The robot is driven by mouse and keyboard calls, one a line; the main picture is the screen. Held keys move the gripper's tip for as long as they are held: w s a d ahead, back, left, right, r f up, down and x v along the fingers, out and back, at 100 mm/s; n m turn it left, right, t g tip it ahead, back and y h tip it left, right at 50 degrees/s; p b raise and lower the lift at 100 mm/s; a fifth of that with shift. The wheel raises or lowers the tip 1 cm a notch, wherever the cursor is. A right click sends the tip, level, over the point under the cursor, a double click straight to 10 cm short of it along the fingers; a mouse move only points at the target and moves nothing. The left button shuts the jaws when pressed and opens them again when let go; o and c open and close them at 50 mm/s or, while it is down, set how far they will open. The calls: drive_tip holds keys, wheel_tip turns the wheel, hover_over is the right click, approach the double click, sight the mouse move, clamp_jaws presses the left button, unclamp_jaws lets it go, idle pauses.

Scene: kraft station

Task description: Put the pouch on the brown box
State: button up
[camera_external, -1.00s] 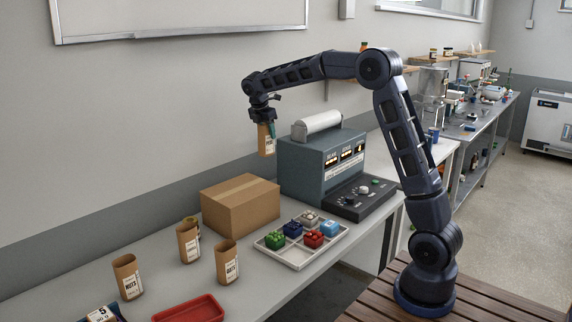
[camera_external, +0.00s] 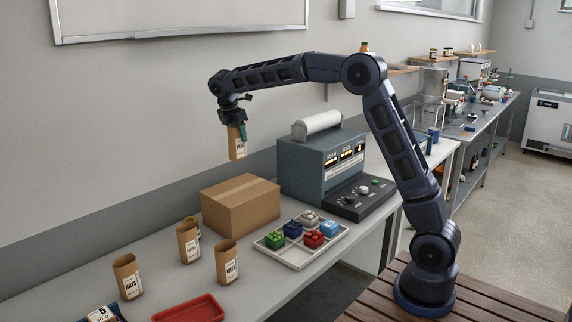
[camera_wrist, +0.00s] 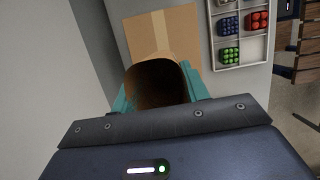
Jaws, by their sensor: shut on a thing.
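My gripper (camera_external: 236,124) is shut on a brown paper pouch (camera_external: 237,146) with a white label and holds it upright in the air. The brown box (camera_external: 240,208) is a closed cardboard carton on the bench, and the pouch hangs above it, clearly apart from it. In the wrist view, the pouch's dark open top (camera_wrist: 156,84) sits between the teal fingers of my gripper (camera_wrist: 157,100). The box's taped top (camera_wrist: 165,35) shows beyond the pouch, partly hidden by it.
A grey-blue machine (camera_external: 322,165) with a white roll stands right of the box. A white divided tray (camera_external: 290,257) with coloured blocks lies in front. Several other pouches (camera_external: 227,263) stand to the left, near a red tray (camera_external: 190,310). A whiteboard (camera_external: 180,18) hangs on the wall.

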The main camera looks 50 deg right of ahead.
wheel_tip(320, 180, down, 12)
drive_tip(key=shift+f, duration=0.15)
idle(0.4)
drive_tip(key=o, duration=1.2)
drive_tip(key=shift+f, duration=0.1)
drive_tip(key=shift+o, duration=0.2)
